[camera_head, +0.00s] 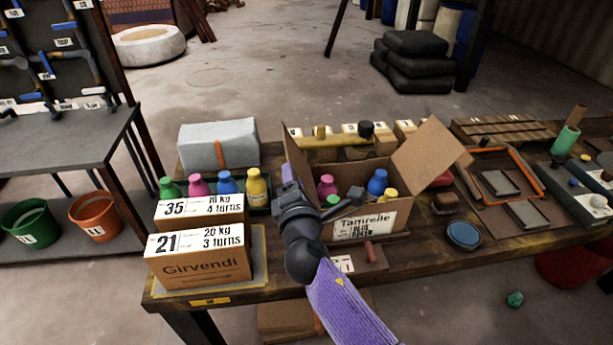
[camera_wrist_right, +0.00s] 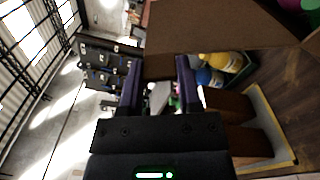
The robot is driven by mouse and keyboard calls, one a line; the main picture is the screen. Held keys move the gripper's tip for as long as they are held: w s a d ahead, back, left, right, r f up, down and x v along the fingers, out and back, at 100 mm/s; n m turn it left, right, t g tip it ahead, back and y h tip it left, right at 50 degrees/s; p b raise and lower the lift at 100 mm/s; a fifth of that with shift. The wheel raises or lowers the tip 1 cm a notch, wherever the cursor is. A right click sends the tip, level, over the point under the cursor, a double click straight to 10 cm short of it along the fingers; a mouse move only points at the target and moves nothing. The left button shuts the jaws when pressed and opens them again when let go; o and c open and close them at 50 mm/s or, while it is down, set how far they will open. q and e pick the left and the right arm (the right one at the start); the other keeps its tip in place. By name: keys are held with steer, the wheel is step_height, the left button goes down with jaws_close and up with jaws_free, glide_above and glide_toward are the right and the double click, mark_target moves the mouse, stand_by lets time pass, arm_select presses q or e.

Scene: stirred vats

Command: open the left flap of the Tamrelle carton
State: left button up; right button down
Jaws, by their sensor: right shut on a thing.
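The Tamrelle carton (camera_head: 360,222) stands on the wooden bench, open at the top, with several coloured bottles inside. Its left flap (camera_head: 297,160) stands up at the carton's left side, partly hidden by my right gripper. Its right flap (camera_head: 424,150) is folded out and leans up to the right. My right gripper (camera_head: 287,173) is at the left flap and shut on it. In the right wrist view, brown cardboard (camera_wrist_right: 166,66) shows between the purple fingers of the right gripper (camera_wrist_right: 158,64). My left gripper is not in view.
A grey box (camera_head: 219,145) is at the back left. A blue round dish (camera_head: 463,235) lies right of the carton.

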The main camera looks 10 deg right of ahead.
steer(key=shift+a+f+n, duration=0.4)
steer(key=shift+a+n, duration=0.2)
steer(key=shift+a, duration=0.05)
steer(key=shift+c, duration=1.4)
jaws_free()
steer(key=s+p, duration=0.1)
steer(key=s, duration=0.9)
steer(key=shift+d+p, duration=0.15)
steer(key=shift+p, duration=0.15)
